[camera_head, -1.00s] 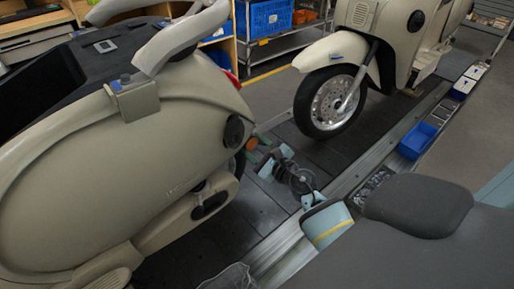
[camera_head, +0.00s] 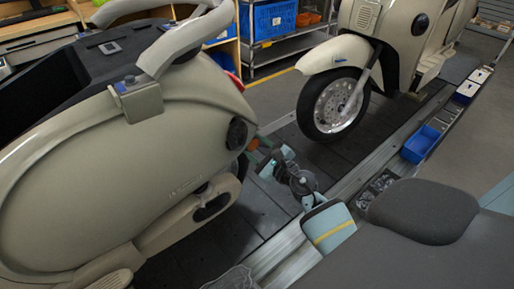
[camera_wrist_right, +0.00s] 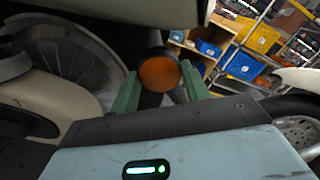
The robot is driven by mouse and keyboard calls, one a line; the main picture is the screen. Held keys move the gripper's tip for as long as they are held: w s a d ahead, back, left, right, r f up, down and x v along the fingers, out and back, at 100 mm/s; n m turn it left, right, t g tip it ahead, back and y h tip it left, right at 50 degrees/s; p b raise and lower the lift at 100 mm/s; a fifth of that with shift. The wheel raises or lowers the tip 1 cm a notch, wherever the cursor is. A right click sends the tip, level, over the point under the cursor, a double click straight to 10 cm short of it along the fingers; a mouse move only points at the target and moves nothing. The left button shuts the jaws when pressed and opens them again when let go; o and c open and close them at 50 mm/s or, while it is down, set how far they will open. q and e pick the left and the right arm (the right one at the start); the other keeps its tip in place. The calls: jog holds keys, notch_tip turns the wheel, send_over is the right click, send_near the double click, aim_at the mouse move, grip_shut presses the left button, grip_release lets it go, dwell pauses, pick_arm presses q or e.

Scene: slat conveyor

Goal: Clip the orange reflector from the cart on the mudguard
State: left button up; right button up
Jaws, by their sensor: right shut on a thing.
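The round orange reflector (camera_wrist_right: 158,73) with a dark rim is between the green fingers of my right gripper (camera_wrist_right: 160,90), which is shut on it. In the head view, the reflector (camera_head: 253,145) shows partly behind the near scooter's tail, and my right gripper (camera_head: 264,160) is beside that tail. A cream panel, seemingly the mudguard (camera_wrist_right: 150,9), lies just above the reflector in the wrist view. I cannot tell whether they touch. The cart cannot be made out. My left gripper is not in view.
The near scooter (camera_head: 110,190) fills the left on the dark slat conveyor (camera_head: 270,205). Another scooter's front wheel (camera_head: 333,104) stands beyond my right arm. A blue bin (camera_head: 420,144) sits along the conveyor's right edge. Shelves with blue crates (camera_head: 272,18) are behind.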

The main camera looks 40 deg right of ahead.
dwell(0.3)
jog(key=o, duration=1)
jog(key=shift+s+d, duration=0.15)
jog(key=shift+s, duration=1.8)
jog(key=shift+s+d, duration=0.15)
jog(key=shift+s, duration=1.75)
